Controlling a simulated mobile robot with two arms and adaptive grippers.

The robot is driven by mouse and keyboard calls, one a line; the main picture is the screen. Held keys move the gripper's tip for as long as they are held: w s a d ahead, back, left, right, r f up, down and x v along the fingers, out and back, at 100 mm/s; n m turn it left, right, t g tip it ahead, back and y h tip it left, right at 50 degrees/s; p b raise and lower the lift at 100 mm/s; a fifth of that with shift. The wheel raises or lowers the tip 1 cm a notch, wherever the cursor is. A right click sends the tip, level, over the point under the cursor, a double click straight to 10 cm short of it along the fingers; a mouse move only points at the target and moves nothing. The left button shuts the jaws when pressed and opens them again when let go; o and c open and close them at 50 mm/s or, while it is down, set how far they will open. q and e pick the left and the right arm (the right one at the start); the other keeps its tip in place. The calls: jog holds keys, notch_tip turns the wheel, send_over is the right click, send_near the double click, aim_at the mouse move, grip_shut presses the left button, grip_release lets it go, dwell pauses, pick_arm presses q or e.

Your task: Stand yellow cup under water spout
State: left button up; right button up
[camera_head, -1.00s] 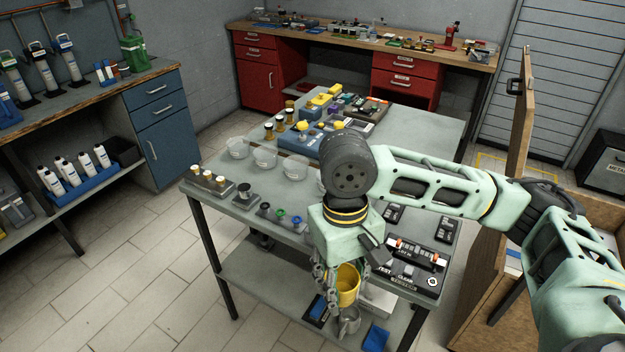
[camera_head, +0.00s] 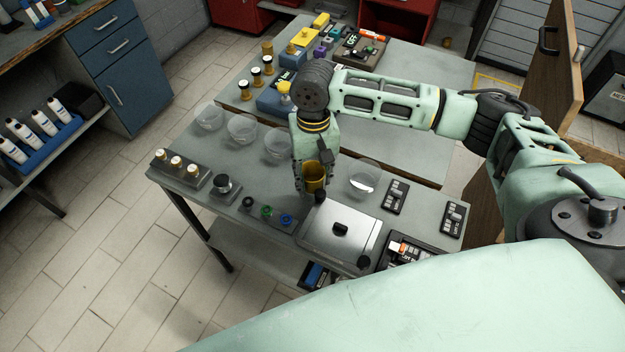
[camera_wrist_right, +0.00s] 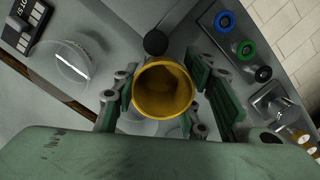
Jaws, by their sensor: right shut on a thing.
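The yellow cup (camera_head: 314,177) is in my right gripper (camera_head: 316,180), above the grey table beside a silver box (camera_head: 340,233) with a black handle. In the right wrist view the cup (camera_wrist_right: 163,92) is seen from above, mouth toward the camera and empty-looking. The fingers of my right gripper (camera_wrist_right: 165,95) are on both sides of it. A black ball knob (camera_wrist_right: 155,42) is close to the cup's rim in that view; it also shows in the head view (camera_head: 320,197). I cannot clearly make out a water spout. My left gripper is not in view.
Clear bowls (camera_head: 243,127) stand behind and left of the cup; another bowl (camera_head: 365,180) is to its right. Coloured rings (camera_head: 266,211) and a small metal stand (camera_head: 222,186) are on the left. Black switch panels (camera_head: 395,196) lie on the right.

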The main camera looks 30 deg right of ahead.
aim_at(313, 183)
jog(key=f, duration=0.4)
jog(key=shift+w+p, duration=0.25)
jog(key=shift+p, duration=0.1)
jog(key=shift+s, duration=0.1)
jog(key=o, duration=1)
jog(key=shift+f, duration=0.1)
jog(key=shift+o, duration=0.7)
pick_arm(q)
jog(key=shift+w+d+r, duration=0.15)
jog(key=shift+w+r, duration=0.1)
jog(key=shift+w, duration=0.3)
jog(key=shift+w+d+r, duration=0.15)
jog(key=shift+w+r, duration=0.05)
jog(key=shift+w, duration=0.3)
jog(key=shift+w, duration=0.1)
